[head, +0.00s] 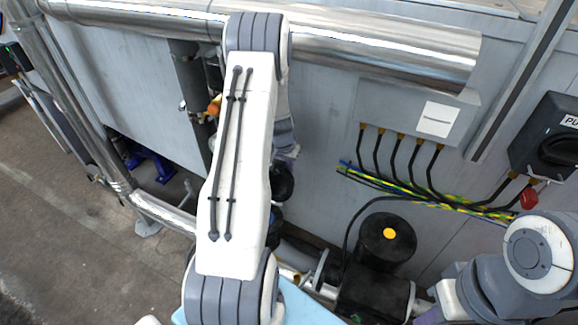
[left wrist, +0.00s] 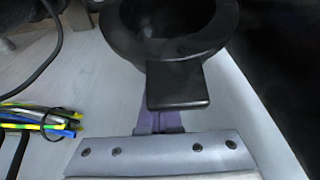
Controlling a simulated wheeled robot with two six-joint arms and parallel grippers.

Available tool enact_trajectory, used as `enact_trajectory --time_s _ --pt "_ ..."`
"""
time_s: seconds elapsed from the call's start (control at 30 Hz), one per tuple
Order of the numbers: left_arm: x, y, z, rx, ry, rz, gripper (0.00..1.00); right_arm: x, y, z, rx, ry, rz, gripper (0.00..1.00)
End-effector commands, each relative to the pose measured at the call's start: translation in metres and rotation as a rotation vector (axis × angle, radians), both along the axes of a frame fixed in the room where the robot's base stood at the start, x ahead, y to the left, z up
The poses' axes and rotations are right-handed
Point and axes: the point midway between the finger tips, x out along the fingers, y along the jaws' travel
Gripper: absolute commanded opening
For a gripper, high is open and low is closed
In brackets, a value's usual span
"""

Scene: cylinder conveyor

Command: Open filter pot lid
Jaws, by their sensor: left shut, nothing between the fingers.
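A black round part, apparently the filter pot (left wrist: 172,52), fills the top of the left wrist view. It has a thick rim, a dark hollow and a flat black tab (left wrist: 178,86) pointing at the camera. I cannot tell whether the lid is open. My left gripper (left wrist: 162,118) is shut and empty, its purple fingers partly hidden behind the tab; contact is unclear. In the head view my left gripper (head: 288,152) is mostly hidden behind my arm, just above a black rounded part (head: 281,182).
A large steel pipe (head: 385,55) crosses above. A black pump-like unit (head: 388,238) with a yellow dot stands to the right. Loose cables (head: 405,190) run below a grey box (head: 415,110). A steel rail (head: 165,212) lies left, with open floor (head: 60,220) beyond.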

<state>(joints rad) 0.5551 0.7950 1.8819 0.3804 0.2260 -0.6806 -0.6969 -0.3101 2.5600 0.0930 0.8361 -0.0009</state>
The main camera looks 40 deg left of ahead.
Motion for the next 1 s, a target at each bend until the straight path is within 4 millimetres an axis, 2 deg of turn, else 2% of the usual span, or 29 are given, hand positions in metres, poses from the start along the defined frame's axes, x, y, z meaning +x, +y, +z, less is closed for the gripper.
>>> enact_trajectory --time_s 0.03,0.23,0.63,0.77,1.0 --pt "-0.006 -0.004 -0.01 -0.014 0.018 -0.001 0.0 0.0 0.0 -0.005 0.0 0.0 0.0 0.0" --pt "-0.001 -0.002 -0.026 -0.011 0.018 -0.001 0.0 0.0 0.0 -0.023 0.0 0.0 -0.003 0.0" --pt "0.0 -0.002 -0.023 -0.011 0.018 -0.001 0.0 0.0 0.0 -0.021 0.0 0.0 -0.004 0.0" --pt "0.0 -0.003 -0.008 -0.011 0.016 -0.003 0.0 0.0 0.0 -0.011 0.0 0.0 -0.003 0.0" --pt "0.003 -0.008 0.045 -0.002 0.004 -0.011 0.0 0.0 0.0 0.023 0.0 0.0 0.003 0.0"
